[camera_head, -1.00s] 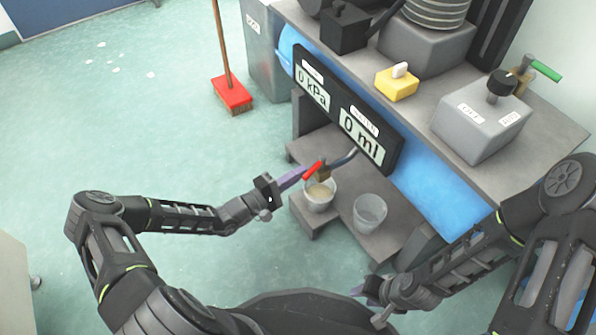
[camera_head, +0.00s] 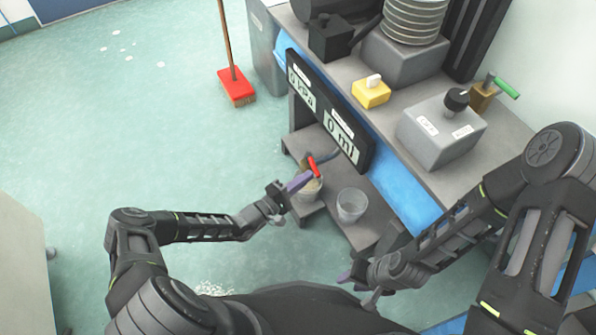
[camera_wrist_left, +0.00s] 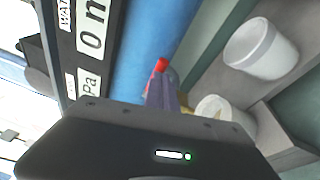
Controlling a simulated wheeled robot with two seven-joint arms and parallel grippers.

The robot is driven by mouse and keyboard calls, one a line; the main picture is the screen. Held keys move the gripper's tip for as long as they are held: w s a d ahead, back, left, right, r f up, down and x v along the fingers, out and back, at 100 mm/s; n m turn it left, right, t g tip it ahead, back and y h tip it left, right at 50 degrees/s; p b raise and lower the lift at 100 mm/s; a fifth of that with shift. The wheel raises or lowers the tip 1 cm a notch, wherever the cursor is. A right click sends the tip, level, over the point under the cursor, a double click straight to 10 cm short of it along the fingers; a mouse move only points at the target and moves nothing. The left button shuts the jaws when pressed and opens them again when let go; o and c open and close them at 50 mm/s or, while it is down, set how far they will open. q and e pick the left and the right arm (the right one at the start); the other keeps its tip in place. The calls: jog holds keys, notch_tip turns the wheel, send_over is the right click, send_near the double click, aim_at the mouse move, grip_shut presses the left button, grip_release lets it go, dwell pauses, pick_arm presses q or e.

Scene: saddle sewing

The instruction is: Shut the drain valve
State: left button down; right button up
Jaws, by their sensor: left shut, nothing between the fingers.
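The drain valve has a red lever (camera_head: 313,166) on a small body at the end of a pipe, above a cup (camera_head: 310,190) on the low shelf. My left gripper (camera_head: 302,180) is shut and empty, its purple fingertips at the lever's near end; whether they touch cannot be told. In the left wrist view the fingers (camera_wrist_left: 162,92) point at the red lever (camera_wrist_left: 160,65), and they hide most of the valve. My right gripper (camera_head: 357,287) is open and empty, low in front of the shelf, away from the valve.
A second cup (camera_head: 352,205) stands on the shelf to the right. The display panel (camera_head: 328,115) reads 0 kPa and 0 ml. On the bench are a yellow block (camera_head: 371,92), a grey box with a knob (camera_head: 442,132) and a green-levered valve (camera_head: 500,88). A broom (camera_head: 237,88) stands on open floor.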

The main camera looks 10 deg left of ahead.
pick_arm(q)
jog(key=d+p, duration=0.1)
jog(key=d, duration=0.2)
jog(key=shift+w+r+p, duration=0.2)
jog(key=shift+p, duration=0.15)
jog(key=shift+d, duration=0.1)
dwell(0.3)
jog(key=shift+s, duration=0.1)
jog(key=p+v, duration=0.1)
jog(key=v, duration=0.7)
jog(key=shift+a+f+p, duration=0.35)
jog(key=shift+a, duration=0.2)
